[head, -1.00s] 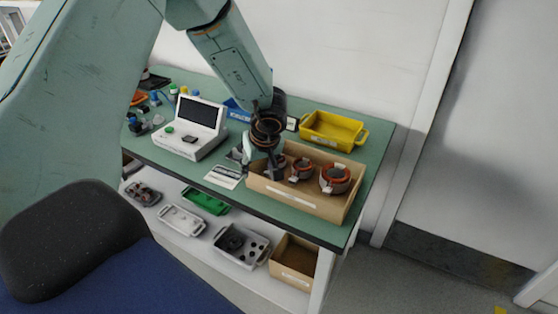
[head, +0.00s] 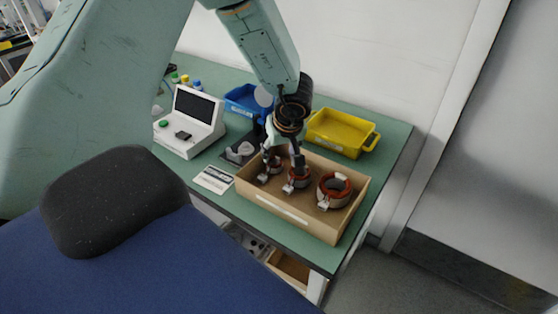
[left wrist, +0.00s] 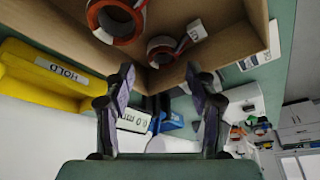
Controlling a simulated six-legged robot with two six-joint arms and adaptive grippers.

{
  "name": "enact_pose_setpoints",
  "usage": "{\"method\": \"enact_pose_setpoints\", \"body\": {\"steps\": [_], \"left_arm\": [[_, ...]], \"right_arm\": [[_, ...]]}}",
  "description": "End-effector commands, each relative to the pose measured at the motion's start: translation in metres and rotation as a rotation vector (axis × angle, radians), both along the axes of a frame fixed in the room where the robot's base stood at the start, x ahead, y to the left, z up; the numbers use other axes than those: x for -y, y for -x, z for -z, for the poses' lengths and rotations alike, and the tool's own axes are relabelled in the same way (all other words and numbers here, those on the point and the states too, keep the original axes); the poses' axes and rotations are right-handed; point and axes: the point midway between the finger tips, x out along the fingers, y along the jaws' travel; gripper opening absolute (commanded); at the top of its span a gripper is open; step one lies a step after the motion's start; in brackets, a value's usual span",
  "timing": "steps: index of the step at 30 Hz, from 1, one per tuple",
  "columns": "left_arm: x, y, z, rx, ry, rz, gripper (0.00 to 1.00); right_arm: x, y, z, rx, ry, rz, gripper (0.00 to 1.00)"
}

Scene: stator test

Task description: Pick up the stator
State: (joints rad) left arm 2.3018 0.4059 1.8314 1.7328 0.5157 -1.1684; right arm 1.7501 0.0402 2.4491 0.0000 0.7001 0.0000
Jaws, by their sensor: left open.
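The right stator (head: 338,203) is clear to view. That gripper points down over the box's left and middle part, open, with nothing held. Whether its fingers touch a stator cannot be told. In the left wrist view, a larger stator (left wrist: 122,41) and a smaller one (left wrist: 155,44) lie beyond the open fingertips. My right gripper is out of view.
A yellow tray (head: 317,137) stands behind the box, and a blue bin (head: 238,105) is behind to the left. A white device with a screen (head: 190,130) and a printed card (head: 214,178) are left of the box. A wall rises behind the table.

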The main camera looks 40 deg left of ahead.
Motion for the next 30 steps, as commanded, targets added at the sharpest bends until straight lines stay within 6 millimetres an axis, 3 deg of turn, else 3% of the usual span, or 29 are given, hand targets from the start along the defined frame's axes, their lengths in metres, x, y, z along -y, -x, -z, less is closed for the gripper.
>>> {"method": "enact_pose_setpoints", "body": {"steps": [8,19,30], "left_arm": [[-0.007,0.001,0.022,-0.001,0.001,-0.001,0.56],[-0.029,-0.016,0.062,-0.002,0.001,-0.002,0.56],[-0.032,-0.021,0.068,-0.001,0.000,0.000,0.55]], "right_arm": [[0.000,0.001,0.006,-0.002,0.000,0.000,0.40],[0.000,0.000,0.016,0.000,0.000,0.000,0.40],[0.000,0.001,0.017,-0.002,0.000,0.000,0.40]]}}
